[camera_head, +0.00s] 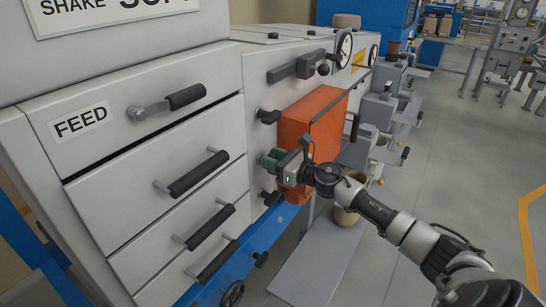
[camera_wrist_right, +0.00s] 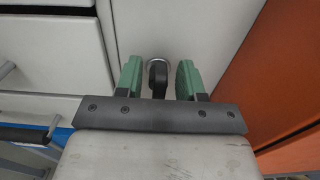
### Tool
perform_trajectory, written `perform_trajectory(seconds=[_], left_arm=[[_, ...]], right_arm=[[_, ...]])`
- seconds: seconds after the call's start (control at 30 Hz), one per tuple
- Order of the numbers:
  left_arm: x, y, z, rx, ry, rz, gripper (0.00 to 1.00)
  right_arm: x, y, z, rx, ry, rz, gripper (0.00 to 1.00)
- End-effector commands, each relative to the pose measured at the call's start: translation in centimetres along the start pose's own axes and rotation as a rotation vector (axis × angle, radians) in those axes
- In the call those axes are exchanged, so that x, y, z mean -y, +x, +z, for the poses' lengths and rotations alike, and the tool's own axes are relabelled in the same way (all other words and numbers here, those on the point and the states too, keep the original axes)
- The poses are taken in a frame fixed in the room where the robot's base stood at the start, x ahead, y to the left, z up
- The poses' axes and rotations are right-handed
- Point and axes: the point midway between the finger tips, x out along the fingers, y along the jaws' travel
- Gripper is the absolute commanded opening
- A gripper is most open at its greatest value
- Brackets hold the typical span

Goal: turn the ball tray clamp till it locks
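A black clamp knob (camera_wrist_right: 158,75) with a pale round base sits on the white panel in the right wrist view. No label shows on it, so I cannot tell for sure that it is the ball tray clamp. My right gripper (camera_wrist_right: 160,80) is open with its green fingers on either side of the knob, a gap showing on both sides. In the head view my right gripper (camera_head: 269,160) is at the white panel beside the orange cover, and it hides the knob there. My left gripper is not in view.
Other black knobs sit above (camera_head: 268,116) and below (camera_head: 270,197) my right gripper. The orange cover (camera_head: 312,118) stands out close on its right. Drawers with black handles (camera_head: 198,173) and a FEED label (camera_head: 81,122) are at left. Open floor (camera_head: 470,150) lies at right.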

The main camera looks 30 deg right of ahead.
Motion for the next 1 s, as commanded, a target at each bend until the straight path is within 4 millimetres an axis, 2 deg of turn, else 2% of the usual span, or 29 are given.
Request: perform_trajectory(seconds=[0.2,0.43,0.47,0.77,1.0], left_arm=[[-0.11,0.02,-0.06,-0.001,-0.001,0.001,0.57],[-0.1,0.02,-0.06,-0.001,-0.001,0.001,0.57],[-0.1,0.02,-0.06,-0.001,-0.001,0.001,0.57],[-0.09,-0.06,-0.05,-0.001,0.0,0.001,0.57],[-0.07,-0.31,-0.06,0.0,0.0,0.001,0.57]], right_arm=[[0.01,0.01,-0.03,0.0,0.0,0.0,0.37],[0.02,-0.01,-0.01,0.0,0.001,0.0,0.02],[0.02,-0.01,0.0,0.0,0.001,0.0,0.0],[0.12,-0.02,0.02,0.0,0.044,0.0,0.0],[0.41,-0.02,0.03,0.0,0.185,0.0,0.0]])
